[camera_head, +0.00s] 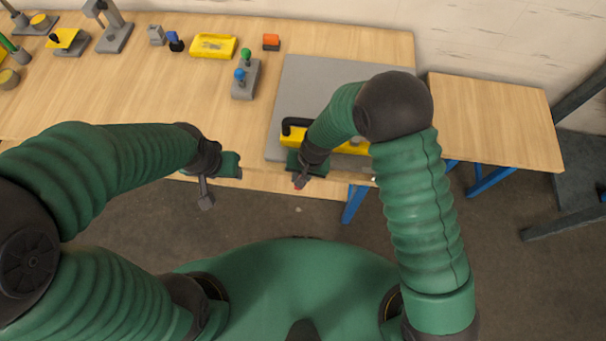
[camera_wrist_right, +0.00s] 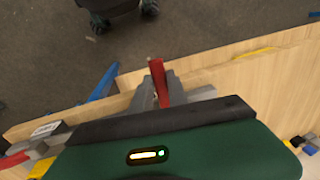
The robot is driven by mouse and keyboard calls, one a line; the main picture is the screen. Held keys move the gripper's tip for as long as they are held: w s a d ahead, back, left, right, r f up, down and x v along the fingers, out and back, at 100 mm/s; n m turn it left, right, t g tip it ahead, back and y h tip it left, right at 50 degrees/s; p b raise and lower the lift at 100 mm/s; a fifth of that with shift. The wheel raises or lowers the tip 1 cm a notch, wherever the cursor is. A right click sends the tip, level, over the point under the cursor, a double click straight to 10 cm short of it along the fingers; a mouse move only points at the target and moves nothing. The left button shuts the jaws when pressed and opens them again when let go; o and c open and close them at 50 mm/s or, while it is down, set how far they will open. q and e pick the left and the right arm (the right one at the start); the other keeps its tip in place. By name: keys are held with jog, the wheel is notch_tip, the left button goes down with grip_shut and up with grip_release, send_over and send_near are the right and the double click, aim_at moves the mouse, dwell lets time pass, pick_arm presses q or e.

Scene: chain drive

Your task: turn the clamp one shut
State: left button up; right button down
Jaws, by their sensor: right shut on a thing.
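A red clamp handle (camera_wrist_right: 158,82) stands between the fingers of my right gripper (camera_wrist_right: 160,92) in the wrist view, and the gripper is shut on it. In the head view my right gripper (camera_head: 300,180) is at the front edge of the grey plate, and only a small dark red bit shows at its tip. The clamp's base is hidden by the gripper. A yellow fixture (camera_head: 295,137) with a black handle lies on the plate, partly behind my right arm. My left gripper (camera_head: 206,198) hangs in front of the table, away from the fixture; its finger opening is unclear.
The grey plate (camera_head: 312,78) lies on the wooden table (camera_head: 130,95). Another red part (camera_wrist_right: 14,159) shows in the wrist view.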

jog(key=shift+s+f, duration=0.2)
jog(key=shift+s, duration=0.2)
jog(key=c, duration=1.5)
grip_release()
jog(key=shift+a, duration=0.1)
jog(key=shift+o, duration=1)
jog(key=shift+w+r, duration=0.15)
jog(key=shift+a, duration=0.1)
jog(key=d+r, duration=0.3)
jog(key=r, duration=1.3)
jog(key=shift+d+r+b, duration=0.15)
jog(key=shift+r+b, duration=0.05)
jog(key=shift+b, duration=0.2)
